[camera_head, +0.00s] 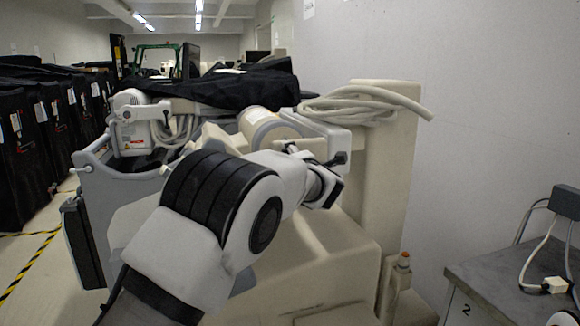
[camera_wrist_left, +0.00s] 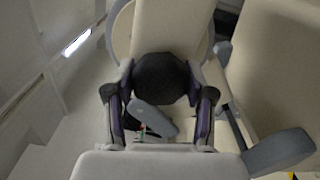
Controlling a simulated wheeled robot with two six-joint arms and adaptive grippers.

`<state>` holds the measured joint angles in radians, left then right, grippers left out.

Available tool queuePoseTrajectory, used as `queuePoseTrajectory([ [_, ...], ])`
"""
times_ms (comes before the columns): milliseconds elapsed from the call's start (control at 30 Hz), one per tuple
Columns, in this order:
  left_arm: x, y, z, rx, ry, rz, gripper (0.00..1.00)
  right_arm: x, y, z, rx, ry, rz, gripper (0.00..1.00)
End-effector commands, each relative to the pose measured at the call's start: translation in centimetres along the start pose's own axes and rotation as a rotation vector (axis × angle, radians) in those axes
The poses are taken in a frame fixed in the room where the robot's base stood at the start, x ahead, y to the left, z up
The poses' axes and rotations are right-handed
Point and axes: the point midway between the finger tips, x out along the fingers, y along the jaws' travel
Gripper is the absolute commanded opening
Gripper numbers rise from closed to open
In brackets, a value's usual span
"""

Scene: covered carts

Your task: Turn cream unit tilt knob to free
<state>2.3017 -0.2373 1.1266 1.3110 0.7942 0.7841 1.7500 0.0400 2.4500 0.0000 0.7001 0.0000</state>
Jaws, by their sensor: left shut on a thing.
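The cream unit (camera_head: 385,150) stands ahead of me, with a cream drum (camera_head: 262,125) and a grey bracket near its top. My left arm reaches across the front of it. In the left wrist view a dark round knob (camera_wrist_left: 162,72) sits against a cream part of the unit. My left gripper (camera_wrist_left: 161,92) has one finger on each side of the knob and is shut on it. In the head view the knob is hidden.
A thick cream cable (camera_head: 370,103) lies coiled on the unit's top, beside a black cover (camera_head: 225,88). A grey table (camera_head: 515,270) with a small box and cables stands at the right. Black covered carts (camera_head: 25,140) line the left. A wall stands close behind the unit.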

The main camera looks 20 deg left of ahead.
Motion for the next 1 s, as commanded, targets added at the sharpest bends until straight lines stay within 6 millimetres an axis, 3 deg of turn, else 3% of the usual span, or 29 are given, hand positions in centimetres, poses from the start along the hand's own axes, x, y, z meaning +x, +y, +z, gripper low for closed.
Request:
queuePoseTrajectory([
  [667, 0.01, 0.87, 0.21, -0.081, -0.005, 0.011, 0.19, 0.72, 0.00, 0.00, 0.000, 0.000, 0.000, 0.40],
  [700, 0.01, 0.88, 0.21, -0.081, -0.005, 0.012, 0.61, 0.72, 0.00, 0.00, 0.000, 0.000, 0.000, 0.40],
  [767, 0.01, 0.83, 0.20, -0.081, -0.005, 0.011, 0.79, 0.73, 0.00, 0.00, 0.000, 0.000, 0.000, 0.40],
  [1000, 0.01, 0.42, 0.12, -0.077, -0.003, 0.005, 0.79, 0.77, 0.01, 0.00, 0.000, 0.000, 0.000, 0.40],
])
